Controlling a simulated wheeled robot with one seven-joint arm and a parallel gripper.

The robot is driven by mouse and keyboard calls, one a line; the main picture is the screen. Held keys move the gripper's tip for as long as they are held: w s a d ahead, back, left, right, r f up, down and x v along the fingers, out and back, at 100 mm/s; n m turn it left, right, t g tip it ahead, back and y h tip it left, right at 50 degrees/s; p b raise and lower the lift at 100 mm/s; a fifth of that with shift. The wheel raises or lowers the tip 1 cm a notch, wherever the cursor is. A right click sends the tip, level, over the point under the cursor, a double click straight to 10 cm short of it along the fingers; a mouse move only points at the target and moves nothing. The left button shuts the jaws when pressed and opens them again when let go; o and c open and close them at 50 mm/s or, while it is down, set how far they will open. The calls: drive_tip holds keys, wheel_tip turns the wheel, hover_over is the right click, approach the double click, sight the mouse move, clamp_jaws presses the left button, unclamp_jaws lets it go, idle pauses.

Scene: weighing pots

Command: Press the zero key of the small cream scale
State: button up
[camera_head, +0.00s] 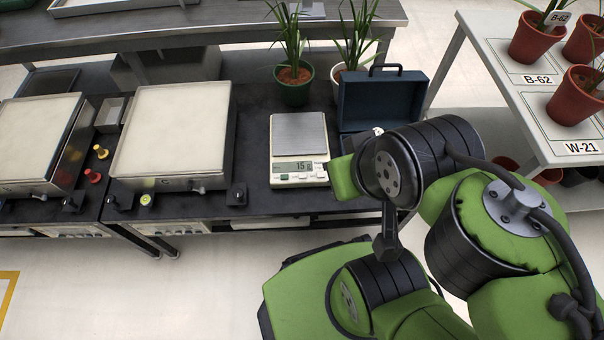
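The small cream scale (299,150) stands on the dark bench in the middle of the head view. Its grey weighing plate (298,132) is bare. Its lit display (294,167) seems to read 15 g. A row of small keys runs along its front edge, too small to tell which is the zero key. My green and black arm reaches in from the lower right, and a green part of it shows just right of the scale's front corner. I cannot make out my gripper or its fingers; they seem hidden by the arm.
An open dark blue case (383,101) stands right of the scale, partly behind my arm. Potted plants in a green pot (294,86) and a white pot stand behind. Large flat-topped units (172,130) lie left. A white table (505,75) with red pots is right.

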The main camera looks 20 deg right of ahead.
clamp_jaws()
idle(1.1)
